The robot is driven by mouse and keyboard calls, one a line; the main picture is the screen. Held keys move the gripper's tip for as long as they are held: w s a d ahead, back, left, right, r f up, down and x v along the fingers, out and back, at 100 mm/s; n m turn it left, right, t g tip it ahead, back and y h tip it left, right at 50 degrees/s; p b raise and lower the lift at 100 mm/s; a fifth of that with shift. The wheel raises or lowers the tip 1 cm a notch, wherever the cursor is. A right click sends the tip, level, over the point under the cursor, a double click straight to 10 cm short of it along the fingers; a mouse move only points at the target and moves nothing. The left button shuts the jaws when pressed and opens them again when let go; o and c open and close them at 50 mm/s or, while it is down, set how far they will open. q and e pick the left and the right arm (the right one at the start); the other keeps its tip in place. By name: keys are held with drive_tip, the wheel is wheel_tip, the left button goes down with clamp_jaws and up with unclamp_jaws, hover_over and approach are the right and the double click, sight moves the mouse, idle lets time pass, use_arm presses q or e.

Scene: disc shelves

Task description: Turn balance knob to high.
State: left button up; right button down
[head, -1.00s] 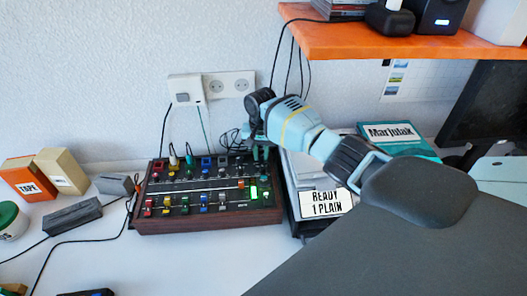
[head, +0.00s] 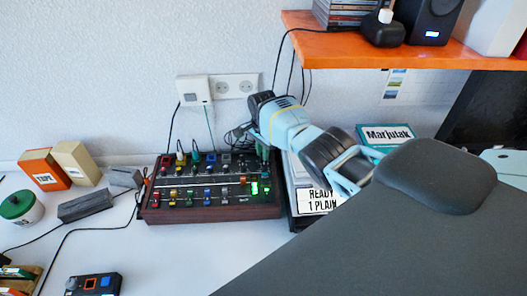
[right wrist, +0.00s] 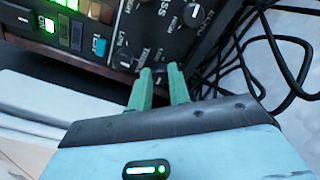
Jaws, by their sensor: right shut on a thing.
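The control box (head: 212,213) is a dark panel in a brown wooden case, with several coloured knobs, sliders and a green-lit part. It stands on the white table against the wall. My right gripper (head: 262,156) reaches down to its back right corner. In the right wrist view my green fingers (right wrist: 160,82) are shut on a small dark knob (right wrist: 158,73) on the panel. The fingers hide most of this knob, and its pointer cannot be made out. I cannot read a balance label. My left gripper is not in view.
A grey device with a "READY 1 PLAIN" sign (head: 318,200) stands close to the box's right, under my arm. Black cables (right wrist: 285,60) hang beside the panel. An orange shelf (head: 400,49) juts out above.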

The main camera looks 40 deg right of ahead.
idle(0.5)
drive_tip(key=c, duration=1.3)
unclamp_jaws()
drive_tip(key=shift+r, duration=0.1)
drive_tip(key=shift+r, duration=0.15)
